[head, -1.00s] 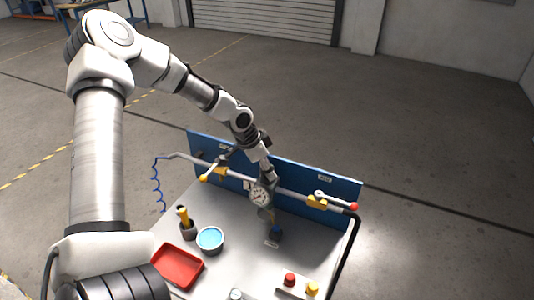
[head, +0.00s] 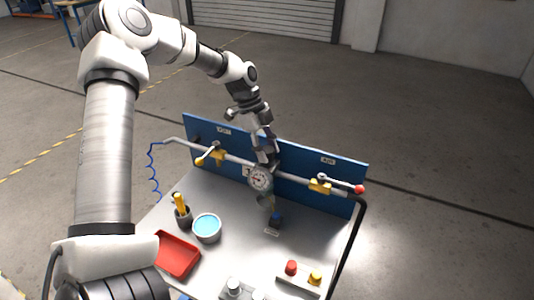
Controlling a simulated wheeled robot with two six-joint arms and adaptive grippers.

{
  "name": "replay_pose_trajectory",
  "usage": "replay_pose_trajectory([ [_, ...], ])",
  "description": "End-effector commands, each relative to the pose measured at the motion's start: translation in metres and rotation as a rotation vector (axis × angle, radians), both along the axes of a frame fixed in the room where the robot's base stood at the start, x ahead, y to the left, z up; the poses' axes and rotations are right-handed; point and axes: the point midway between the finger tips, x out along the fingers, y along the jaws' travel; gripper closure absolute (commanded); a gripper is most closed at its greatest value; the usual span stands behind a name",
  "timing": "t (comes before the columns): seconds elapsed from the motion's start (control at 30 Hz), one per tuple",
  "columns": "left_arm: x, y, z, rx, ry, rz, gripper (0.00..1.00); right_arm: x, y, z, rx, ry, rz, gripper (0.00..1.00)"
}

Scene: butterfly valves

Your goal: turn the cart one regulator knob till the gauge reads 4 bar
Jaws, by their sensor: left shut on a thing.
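The cart's pressure gauge (head: 261,178) is a round white dial on the pipe in front of the blue panel. Its needle is too small to read. My left gripper (head: 267,159) reaches down from above, just behind and above the gauge. It is shut on the regulator knob, which is mostly hidden by the fingers. A translucent brownish bowl (head: 267,201) hangs below the gauge. My right gripper is not in view.
A yellow valve with a yellow-tipped lever (head: 200,162) is left on the pipe; one with a red-tipped lever (head: 359,189) is right. The cart top holds a red tray (head: 177,254), a blue-filled bowl (head: 207,227), a blue-topped dark item (head: 277,219) and red and yellow buttons (head: 291,267).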

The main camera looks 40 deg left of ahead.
Motion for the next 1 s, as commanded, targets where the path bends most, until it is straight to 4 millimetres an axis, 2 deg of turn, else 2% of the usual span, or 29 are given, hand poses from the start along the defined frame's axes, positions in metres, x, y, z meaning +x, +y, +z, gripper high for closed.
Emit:
replay_pose_trajectory([
  [0.2, 0.0, 0.0, -0.0024, 0.003, 0.003, -0.204, 0.93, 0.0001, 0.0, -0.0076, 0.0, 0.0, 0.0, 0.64],
  [0.6, -0.0004, -0.0001, -0.0012, 0.002, 0.004, -0.573, 0.93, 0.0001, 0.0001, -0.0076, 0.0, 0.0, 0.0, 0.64],
  [1.0, -0.0002, 0.0, -0.0004, 0.002, 0.001, -0.808, 0.93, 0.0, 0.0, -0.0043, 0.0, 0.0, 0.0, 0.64],
])
